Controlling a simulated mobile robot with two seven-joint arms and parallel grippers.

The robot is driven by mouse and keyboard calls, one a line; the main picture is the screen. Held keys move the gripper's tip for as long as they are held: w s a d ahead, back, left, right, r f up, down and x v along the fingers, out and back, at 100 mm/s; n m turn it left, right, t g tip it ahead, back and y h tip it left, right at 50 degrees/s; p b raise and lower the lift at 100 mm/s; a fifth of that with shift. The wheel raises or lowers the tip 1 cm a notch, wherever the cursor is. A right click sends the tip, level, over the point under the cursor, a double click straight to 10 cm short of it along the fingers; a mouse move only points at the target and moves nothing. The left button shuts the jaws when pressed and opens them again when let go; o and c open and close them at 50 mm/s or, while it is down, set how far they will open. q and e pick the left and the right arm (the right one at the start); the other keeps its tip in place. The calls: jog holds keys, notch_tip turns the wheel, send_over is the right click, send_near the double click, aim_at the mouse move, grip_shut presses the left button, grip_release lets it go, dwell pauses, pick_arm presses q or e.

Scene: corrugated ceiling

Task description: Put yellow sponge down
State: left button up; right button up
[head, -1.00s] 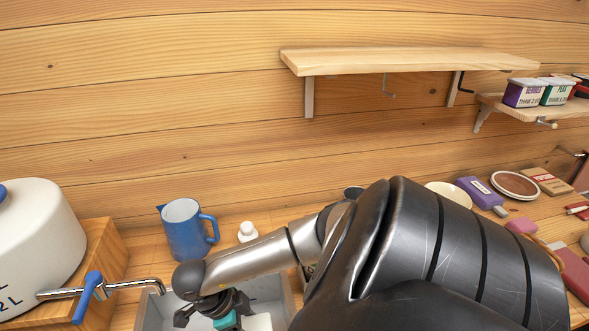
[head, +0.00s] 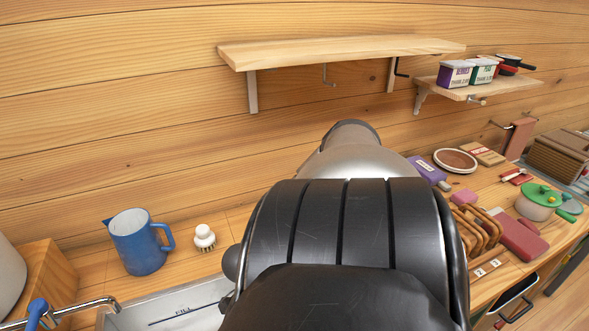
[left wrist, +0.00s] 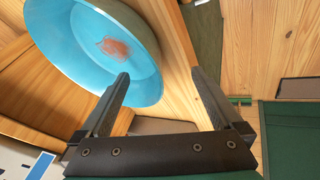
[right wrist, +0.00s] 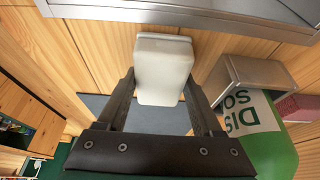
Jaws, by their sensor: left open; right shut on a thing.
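My right gripper (right wrist: 163,98) is shut on a pale, off-white rounded block (right wrist: 164,66) in the right wrist view. The block looks cream rather than clearly yellow, and no other sponge shows. Wooden boards and a metal edge lie behind it. My left gripper (left wrist: 160,76) is open and empty in the left wrist view. A blue dish (left wrist: 92,45) with a reddish-brown stain is just beyond its left finger. In the head view a large dark arm of mine hides the middle of the counter, and neither gripper shows.
A green bottle (right wrist: 265,140) and a metal holder (right wrist: 243,82) are right of the right gripper. The head view shows a blue jug (head: 138,243), a white-topped brush (head: 204,238), the sink (head: 165,316), a wooden rack (head: 481,232) and a green-lidded pot (head: 538,202).

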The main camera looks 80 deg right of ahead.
jog(key=shift+s+d+f, duration=0.1)
jog(key=shift+s+d, duration=0.55)
jog(key=shift+s, duration=0.3)
jog(key=shift+w+f, duration=0.1)
jog(key=shift+f, duration=0.1)
jog(key=shift+f, duration=0.1)
jog(key=o, duration=1.4)
jog(key=shift+o, duration=0.2)
jog(key=v, duration=1.2)
jog(key=shift+o, duration=0.2)
